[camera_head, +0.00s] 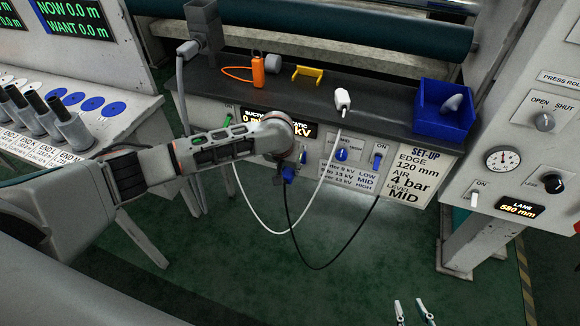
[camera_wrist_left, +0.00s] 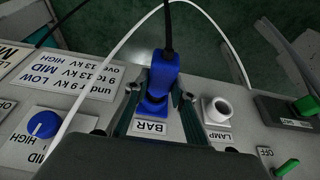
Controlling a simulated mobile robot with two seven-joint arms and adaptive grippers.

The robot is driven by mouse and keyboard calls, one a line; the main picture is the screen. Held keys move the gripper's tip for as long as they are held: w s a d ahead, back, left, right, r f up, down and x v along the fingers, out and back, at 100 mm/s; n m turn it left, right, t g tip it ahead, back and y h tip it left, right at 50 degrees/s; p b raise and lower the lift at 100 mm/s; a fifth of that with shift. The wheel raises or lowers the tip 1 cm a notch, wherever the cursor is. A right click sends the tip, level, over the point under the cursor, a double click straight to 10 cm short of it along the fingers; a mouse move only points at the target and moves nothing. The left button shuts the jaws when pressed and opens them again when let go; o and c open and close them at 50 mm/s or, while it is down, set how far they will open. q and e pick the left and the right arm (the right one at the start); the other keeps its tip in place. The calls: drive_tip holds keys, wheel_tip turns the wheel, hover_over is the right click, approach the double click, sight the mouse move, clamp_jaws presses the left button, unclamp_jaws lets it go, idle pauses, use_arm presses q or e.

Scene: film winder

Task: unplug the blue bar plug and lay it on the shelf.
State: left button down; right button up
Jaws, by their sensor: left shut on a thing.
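The blue bar plug (camera_wrist_left: 163,72) stands at the socket above the BAR label (camera_wrist_left: 150,127), its black cord leading away at the top of the left wrist view. I cannot tell whether it is fully seated. My left gripper (camera_wrist_left: 158,100) is shut on the plug, one finger on each side. In the head view the plug (camera_head: 289,174) shows small below my left wrist, partly hidden. The dark shelf (camera_head: 385,112) runs above the panel. My right gripper (camera_head: 412,312) shows only its two fingertips at the bottom edge, apart and empty.
On the shelf are an orange device (camera_head: 258,70), a yellow bracket (camera_head: 308,73), a white plug (camera_head: 342,98) and a blue bin (camera_head: 443,105). Free shelf lies between the white plug and bin. The white LAMP socket (camera_wrist_left: 217,110) is empty. White and black cords hang below the panel.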

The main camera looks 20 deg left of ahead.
sight(285, 177)
use_arm(q)
drive_tip(key=shift+s+p, duration=0.4)
drive_tip(key=shift+s, duration=0.05)
use_arm(e)
drive_tip(key=shift+s+r, duration=0.25)
drive_tip(key=shift+r, duration=0.2)
use_arm(q)
drive_tip(key=shift+s, duration=0.15)
use_arm(e)
drive_tip(key=shift+r, duration=0.2)
use_arm(q)
drive_tip(key=shift+s, duration=0.1)
drive_tip(key=shift+s+p, duration=0.1)
drive_tip(key=shift+p, duration=0.2)
use_arm(e)
drive_tip(key=shift+w+r, duration=0.5)
drive_tip(key=shift+w, duration=0.1)
use_arm(q)
drive_tip(key=shift+s+r+p, duration=0.15)
drive_tip(key=shift+s+p, duration=0.4)
drive_tip(key=shift+p, duration=0.3)
drive_tip(key=shift+s+a+p, duration=0.1)
drive_tip(key=shift+s+p, duration=0.3)
drive_tip(key=shift+p, duration=0.05)
drive_tip(key=shift+s+f, duration=0.15)
drive_tip(key=shift+f, duration=0.1)
use_arm(e)
wheel_tip(285, 177, up, 3)
